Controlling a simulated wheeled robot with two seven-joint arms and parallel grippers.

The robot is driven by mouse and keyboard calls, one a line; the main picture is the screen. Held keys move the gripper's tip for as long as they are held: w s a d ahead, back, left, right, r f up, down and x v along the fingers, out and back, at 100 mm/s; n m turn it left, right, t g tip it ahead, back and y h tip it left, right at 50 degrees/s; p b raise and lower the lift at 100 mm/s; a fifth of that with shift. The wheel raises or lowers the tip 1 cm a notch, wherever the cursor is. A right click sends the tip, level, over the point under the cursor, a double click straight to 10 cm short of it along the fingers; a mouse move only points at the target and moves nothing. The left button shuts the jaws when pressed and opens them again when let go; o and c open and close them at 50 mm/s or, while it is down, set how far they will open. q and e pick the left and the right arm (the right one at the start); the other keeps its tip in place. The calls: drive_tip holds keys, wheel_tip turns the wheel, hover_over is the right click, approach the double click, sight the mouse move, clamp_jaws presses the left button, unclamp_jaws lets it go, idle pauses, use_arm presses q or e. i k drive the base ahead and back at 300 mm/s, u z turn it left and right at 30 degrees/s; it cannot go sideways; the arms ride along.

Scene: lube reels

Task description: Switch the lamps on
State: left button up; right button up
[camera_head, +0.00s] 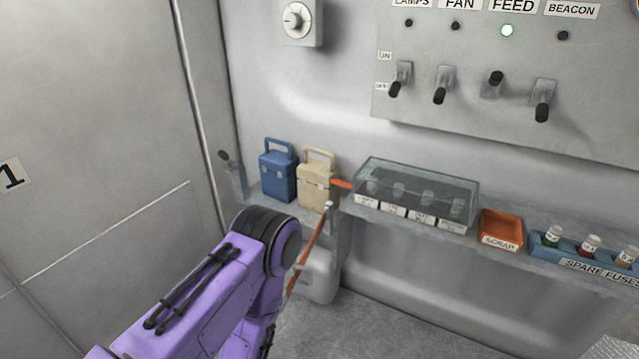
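A grey switch panel (590,115) is on the back wall at the upper right. The lamps switch (396,88) is the leftmost of its levers, under a partly cut-off LAMPS label (411,3). Its black handle points down beside the OFF mark (380,87); the ON mark (385,56) is above. The small lamps indicator (408,23) is dark. My purple left arm comes in from the lower left, below and away from the panel. Neither gripper is in view.
The fan (440,96) and beacon (542,112) levers point down; the feed lever (496,78) points up, its indicator (507,30) lit. Below, a shelf holds blue (278,178) and cream (317,188) boxes, a clear-covered case (415,190), an orange scrap tray (501,230) and a fuse rack (580,262).

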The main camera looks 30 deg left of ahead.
sight(395, 87)
drive_tip(key=z, duration=2.05)
drive_tip(key=k, duration=1)
drive_tip(key=u, duration=1.55)
